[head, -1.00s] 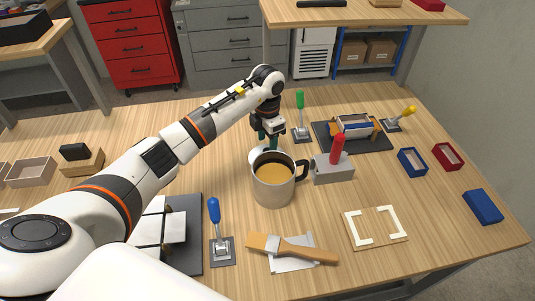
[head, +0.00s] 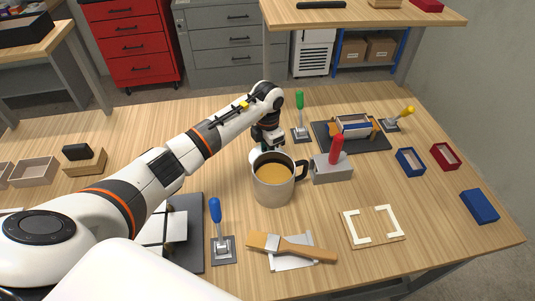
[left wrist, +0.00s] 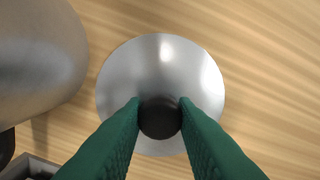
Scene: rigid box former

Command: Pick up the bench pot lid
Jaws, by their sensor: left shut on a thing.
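The pot lid (left wrist: 160,75) is a shiny metal disc with a round black knob (left wrist: 160,118). In the left wrist view the green fingers of my left gripper (left wrist: 160,112) are shut on the knob from both sides. In the head view my left gripper (head: 266,146) is behind the metal pot (head: 273,190), which hides its fingertips and most of the lid. A pale edge of the lid (head: 253,154) shows left of the pot's rim. I cannot tell whether the lid touches the table. My right gripper is not in view.
The pot holds an orange-brown content and stands close to the lid. A grey block with a red handle (head: 333,168) is right of the pot. A green-handled clamp (head: 300,125) stands behind. A blue-handled clamp (head: 219,240) and a brush (head: 290,248) lie in front.

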